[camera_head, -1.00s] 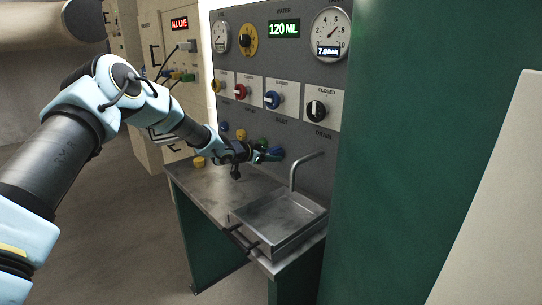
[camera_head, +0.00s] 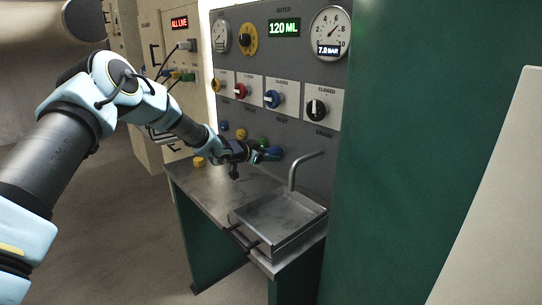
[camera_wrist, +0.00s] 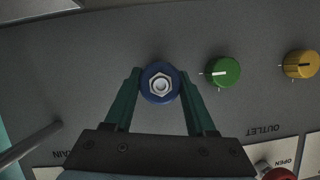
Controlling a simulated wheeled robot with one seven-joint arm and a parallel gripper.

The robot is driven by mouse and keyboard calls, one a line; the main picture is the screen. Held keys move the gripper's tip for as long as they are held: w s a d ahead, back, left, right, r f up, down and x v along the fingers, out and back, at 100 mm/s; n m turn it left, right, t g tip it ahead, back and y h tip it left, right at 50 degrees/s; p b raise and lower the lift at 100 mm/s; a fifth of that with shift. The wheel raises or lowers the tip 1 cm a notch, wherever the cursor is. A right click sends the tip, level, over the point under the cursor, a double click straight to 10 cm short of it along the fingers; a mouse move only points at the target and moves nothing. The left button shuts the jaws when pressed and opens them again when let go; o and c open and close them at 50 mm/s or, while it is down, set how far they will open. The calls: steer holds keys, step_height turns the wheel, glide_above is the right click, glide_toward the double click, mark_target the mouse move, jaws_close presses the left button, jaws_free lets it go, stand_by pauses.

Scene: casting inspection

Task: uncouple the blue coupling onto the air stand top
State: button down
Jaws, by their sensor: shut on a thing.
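The blue coupling (camera_wrist: 160,85) shows in the wrist view as a blue round collar with a silver hex nut in its middle. My gripper (camera_wrist: 160,88) has its two green fingers shut on the collar, one on each side. In the head view my gripper (camera_head: 262,153) is at the panel, above the steel stand top (camera_head: 205,186), and the coupling (camera_head: 274,153) shows only as a small blue patch at the fingertips. I cannot tell whether it is seated on the panel or just off it.
A steel basin (camera_head: 240,226) with a bent spout (camera_head: 293,172) lies right of my gripper. Green (camera_wrist: 222,72) and yellow (camera_wrist: 300,64) knobs are beside the coupling. A yellow cap (camera_head: 198,162) sits on the stand top at the left. Valve dials (camera_head: 272,99) are above.

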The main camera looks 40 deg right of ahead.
steer(key=shift+w+a+b, duration=0.1)
steer(key=shift+a+b, duration=0.2)
steer(key=shift+a, duration=1.3)
steer(key=shift+a, duration=0.1)
steer(key=shift+w+a, duration=0.1)
steer(key=shift+a, duration=1.8)
steer(key=shift+r, duration=0.15)
